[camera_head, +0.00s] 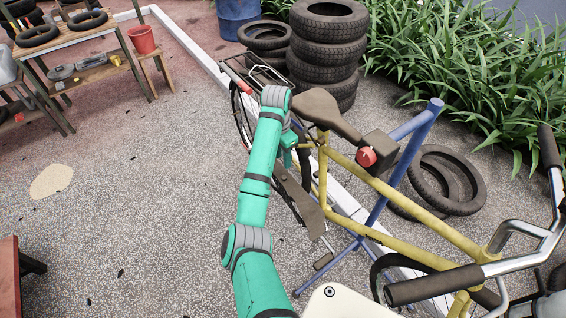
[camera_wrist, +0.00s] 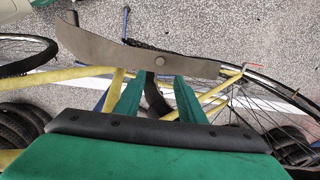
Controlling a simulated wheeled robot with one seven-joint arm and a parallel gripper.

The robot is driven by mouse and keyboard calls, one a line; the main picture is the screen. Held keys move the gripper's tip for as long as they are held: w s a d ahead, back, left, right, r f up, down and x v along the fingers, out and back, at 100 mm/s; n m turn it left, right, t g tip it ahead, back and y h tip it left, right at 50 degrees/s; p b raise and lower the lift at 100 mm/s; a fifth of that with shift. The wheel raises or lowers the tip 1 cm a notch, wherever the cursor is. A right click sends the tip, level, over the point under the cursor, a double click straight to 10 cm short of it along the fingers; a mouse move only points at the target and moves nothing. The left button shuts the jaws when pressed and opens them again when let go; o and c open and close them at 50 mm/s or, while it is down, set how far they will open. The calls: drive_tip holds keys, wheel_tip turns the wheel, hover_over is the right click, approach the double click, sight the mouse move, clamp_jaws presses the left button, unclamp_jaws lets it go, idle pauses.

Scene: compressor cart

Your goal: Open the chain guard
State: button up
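The chain guard (camera_head: 299,203) is a long grey-brown plate on the side of the yellow bicycle (camera_head: 345,205). In the wrist view the chain guard (camera_wrist: 140,57) spans the upper middle, with a round bolt head near its centre. Part of the dark chain (camera_wrist: 150,45) shows past its edge. My gripper (camera_wrist: 160,78) is open, its two green fingers apart with no object held; its tips are close to the guard's near edge, and I cannot tell if they touch. In the head view my gripper (camera_head: 291,150) is partly hidden by my arm, beside the guard's upper end.
A blue stand (camera_head: 401,163) holds the bicycle. The saddle (camera_head: 327,113) and a dark box with a red knob (camera_head: 366,157) are right of my arm. Stacked tyres (camera_head: 325,45) stand behind. The rear wheel (camera_wrist: 268,95) is right in the wrist view. Open ground lies left.

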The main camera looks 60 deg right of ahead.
sight(288, 190)
drive_tip(key=shift+r, duration=0.15)
